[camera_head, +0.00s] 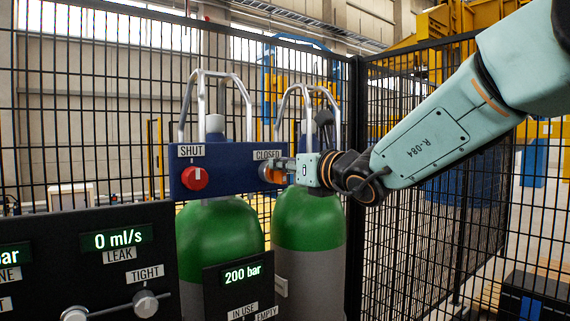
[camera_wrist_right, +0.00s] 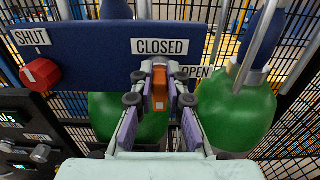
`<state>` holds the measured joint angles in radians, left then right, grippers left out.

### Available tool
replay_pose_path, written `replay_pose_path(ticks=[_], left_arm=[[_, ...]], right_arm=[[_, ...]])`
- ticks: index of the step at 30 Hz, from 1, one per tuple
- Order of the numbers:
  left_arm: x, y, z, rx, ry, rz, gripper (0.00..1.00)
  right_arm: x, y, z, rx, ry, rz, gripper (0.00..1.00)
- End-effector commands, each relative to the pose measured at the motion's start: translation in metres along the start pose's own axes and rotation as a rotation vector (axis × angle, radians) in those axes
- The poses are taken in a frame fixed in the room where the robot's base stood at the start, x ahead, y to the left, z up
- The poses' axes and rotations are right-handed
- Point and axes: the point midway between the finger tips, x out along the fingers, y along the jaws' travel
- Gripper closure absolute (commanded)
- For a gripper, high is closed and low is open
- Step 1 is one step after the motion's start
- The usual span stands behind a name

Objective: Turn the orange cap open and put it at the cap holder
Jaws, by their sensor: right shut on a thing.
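The orange cap (camera_wrist_right: 160,90) sits on the blue panel (camera_wrist_right: 90,55), just under the CLOSED label. In the head view the orange cap (camera_head: 267,173) shows only in part, at the right end of the blue panel (camera_head: 228,170). My right gripper (camera_wrist_right: 160,98) is shut on the cap, with one finger on each side of it. In the head view my right gripper (camera_head: 280,170) reaches the panel from the right, and its fingers hide part of the cap. I cannot make out a cap holder for certain. My left gripper is in neither view.
A red knob (camera_head: 195,178) under the SHUT label is left on the panel. Green cylinders (camera_head: 220,240) (camera_head: 308,230) with metal guards stand below and behind. A black console (camera_head: 60,250) with displays is at front left. Black mesh fence (camera_head: 440,210) encloses the back and right.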

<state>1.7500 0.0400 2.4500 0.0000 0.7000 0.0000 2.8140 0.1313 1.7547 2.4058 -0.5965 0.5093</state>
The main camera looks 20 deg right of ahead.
Motion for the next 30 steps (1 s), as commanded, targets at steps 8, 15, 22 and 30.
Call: replay_pose_path(ticks=[8, 15, 22, 30], left_arm=[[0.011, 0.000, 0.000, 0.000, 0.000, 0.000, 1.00], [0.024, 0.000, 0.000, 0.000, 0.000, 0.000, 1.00], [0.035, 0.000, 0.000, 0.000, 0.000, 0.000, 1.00], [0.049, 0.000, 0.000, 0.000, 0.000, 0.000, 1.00]], right_arm=[[0.000, 0.001, -0.007, -0.042, 0.009, 0.001, 1.00], [0.000, 0.002, -0.008, -0.102, 0.010, 0.000, 1.00], [0.001, 0.004, -0.009, -0.164, 0.011, 0.001, 1.00], [0.001, 0.005, -0.009, -0.236, 0.011, 0.001, 1.00]])
